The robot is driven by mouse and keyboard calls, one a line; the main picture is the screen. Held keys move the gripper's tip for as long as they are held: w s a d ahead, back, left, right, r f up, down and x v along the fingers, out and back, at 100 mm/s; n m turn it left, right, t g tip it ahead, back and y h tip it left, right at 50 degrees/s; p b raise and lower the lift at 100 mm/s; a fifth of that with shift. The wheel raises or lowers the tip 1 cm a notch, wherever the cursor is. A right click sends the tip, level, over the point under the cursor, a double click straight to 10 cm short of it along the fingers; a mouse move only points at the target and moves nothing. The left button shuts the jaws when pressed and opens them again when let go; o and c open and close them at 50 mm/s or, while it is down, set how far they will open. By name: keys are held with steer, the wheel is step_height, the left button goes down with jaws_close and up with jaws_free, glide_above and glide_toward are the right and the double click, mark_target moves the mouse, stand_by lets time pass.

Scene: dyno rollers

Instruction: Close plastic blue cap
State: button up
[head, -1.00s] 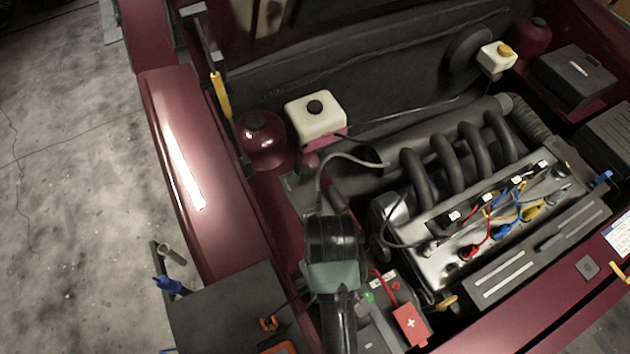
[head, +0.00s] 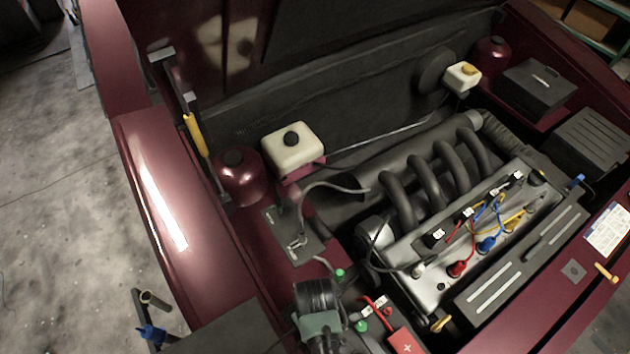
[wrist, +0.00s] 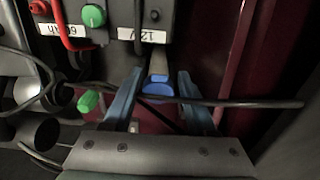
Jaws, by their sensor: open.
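The plastic blue cap (wrist: 159,90) shows in the wrist view at the end of a grey neck, beside the battery. I cannot tell whether its lid is open or shut. My gripper (wrist: 158,97) is open, with one blue finger on each side of the cap and visible gaps to it. A thin dark cable or rod crosses close to the cap and fingers. In the head view my arm shows at the bottom centre, but the fingers and the cap are hidden.
The battery (head: 376,309) with green knobs and red cables is close by. A dark red body panel (wrist: 214,40) lies right of the cap in the wrist view. The engine (head: 455,240) and white reservoir (head: 293,152) fill the bay. A dark cart (head: 220,325) stands at lower left.

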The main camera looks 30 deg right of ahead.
jaws_close()
steer(key=shift+s+f+t, duration=0.7)
steer(key=shift+s+f, duration=0.1)
steer(key=shift+f, duration=0.15)
jaws_free()
